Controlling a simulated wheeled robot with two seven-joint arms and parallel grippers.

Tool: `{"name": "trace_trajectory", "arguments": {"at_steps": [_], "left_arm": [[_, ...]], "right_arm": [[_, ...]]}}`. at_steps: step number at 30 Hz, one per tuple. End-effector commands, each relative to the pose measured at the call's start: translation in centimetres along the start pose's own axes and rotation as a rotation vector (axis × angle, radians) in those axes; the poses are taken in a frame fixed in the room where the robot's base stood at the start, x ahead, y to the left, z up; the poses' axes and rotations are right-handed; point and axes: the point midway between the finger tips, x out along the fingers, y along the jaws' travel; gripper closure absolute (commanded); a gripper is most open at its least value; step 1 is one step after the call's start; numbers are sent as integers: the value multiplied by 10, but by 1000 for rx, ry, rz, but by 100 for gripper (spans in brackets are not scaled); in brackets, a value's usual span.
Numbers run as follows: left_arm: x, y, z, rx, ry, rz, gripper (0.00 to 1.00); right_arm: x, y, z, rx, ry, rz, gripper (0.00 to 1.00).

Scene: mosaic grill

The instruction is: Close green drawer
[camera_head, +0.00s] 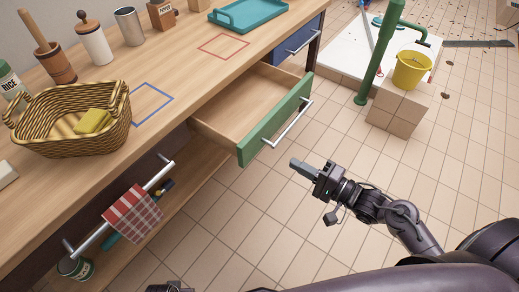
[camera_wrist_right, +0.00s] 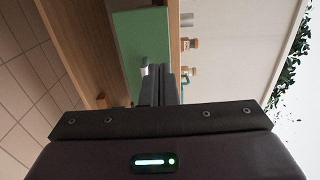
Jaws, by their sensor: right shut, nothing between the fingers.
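The green drawer (camera_head: 277,122) stands pulled out from the wooden counter, with its light wood box open and looking empty. Its white bar handle (camera_head: 288,124) runs along the green front. My right gripper (camera_head: 294,163) is shut and empty, in front of the drawer and apart from its front, near the handle's lower end. In the right wrist view the shut fingers (camera_wrist_right: 165,85) point toward the green front (camera_wrist_right: 140,45), and part of the handle shows beside their tips. Only a small dark part of my left gripper (camera_head: 168,287) may show at the bottom edge, too cut off to read.
A blue drawer (camera_head: 300,42) beyond the green one is shut. On the counter (camera_head: 180,75) stand a wicker basket (camera_head: 70,135) with a yellow sponge and a teal tray (camera_head: 248,14). A checkered towel (camera_head: 133,210) hangs on a rail. The tiled floor before the drawer is clear.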

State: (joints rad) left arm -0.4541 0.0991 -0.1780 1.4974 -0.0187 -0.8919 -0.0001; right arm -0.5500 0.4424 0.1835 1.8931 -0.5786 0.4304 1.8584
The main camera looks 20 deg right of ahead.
Motion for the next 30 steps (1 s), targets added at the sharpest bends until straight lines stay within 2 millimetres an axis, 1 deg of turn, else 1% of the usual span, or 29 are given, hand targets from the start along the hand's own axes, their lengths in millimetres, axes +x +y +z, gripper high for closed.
{"name": "trace_trajectory", "arguments": {"at_steps": [1,9,12,15,18,21,30], "left_arm": [[-2,1,-2,2,2,1,37],[-22,5,-12,11,-6,8,37],[-29,6,-15,14,-8,10,37],[-35,7,-18,17,-10,12,37],[-39,8,-18,18,-13,13,37],[-41,8,-19,19,-14,13,37],[-42,8,-20,19,-13,13,37]], "right_arm": [[11,0,-1,-2,-1,-5,100],[70,0,-1,-3,1,-4,100],[88,1,-1,-3,2,-3,100],[101,1,0,-2,2,-1,100],[109,1,-1,-2,2,-1,100],[114,1,0,-2,2,1,100],[115,1,0,-2,3,1,100]]}}
